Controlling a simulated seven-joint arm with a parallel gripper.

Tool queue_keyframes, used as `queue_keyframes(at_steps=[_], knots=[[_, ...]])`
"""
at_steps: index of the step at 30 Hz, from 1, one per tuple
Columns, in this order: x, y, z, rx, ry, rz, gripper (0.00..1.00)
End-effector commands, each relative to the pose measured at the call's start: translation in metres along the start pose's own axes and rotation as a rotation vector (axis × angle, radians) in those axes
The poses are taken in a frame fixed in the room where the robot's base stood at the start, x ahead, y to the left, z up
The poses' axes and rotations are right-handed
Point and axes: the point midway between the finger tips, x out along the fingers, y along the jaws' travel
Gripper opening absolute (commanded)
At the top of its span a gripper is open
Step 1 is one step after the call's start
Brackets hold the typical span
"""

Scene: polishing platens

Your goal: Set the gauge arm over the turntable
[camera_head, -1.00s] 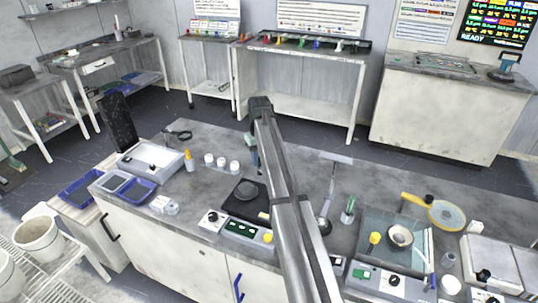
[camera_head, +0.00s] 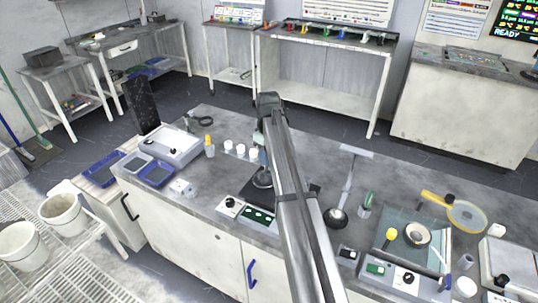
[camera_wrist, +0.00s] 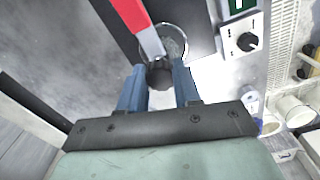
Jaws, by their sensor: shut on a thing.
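My gripper (camera_wrist: 160,92) has its two blue fingers closed around a black knob (camera_wrist: 160,74) in the wrist view. The knob is at the end of the gauge arm (camera_wrist: 130,14), a red bar with a pale grey end section. Just beyond the knob is the round, grey, shiny turntable (camera_wrist: 176,44), and the bar's grey end overlaps its left side. Whether the bar touches it cannot be told. In the head view my gripper (camera_head: 262,160) is low over the black plate (camera_head: 304,190) and the dark disc. My arm hides the red bar there.
A control box with a black knob (camera_wrist: 243,42) stands beside the turntable. In the head view, white cups (camera_head: 240,151) and an orange-capped bottle (camera_head: 210,148) stand behind and left. A ladle (camera_head: 338,214) and a glass-topped unit (camera_head: 395,226) are right of my arm.

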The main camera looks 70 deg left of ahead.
Motion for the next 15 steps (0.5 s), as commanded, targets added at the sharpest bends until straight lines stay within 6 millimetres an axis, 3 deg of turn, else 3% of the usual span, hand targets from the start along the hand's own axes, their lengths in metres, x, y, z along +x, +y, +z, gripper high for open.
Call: queue_keyframes(at_steps=[8, 9, 15], knots=[[-0.0001, -0.0036, 0.0007, -0.006, -0.001, -0.006, 0.00], [-0.0001, -0.0038, 0.0008, -0.006, -0.001, -0.006, 0.36], [0.0001, -0.0030, 0.0008, -0.004, -0.001, -0.005, 0.55]])
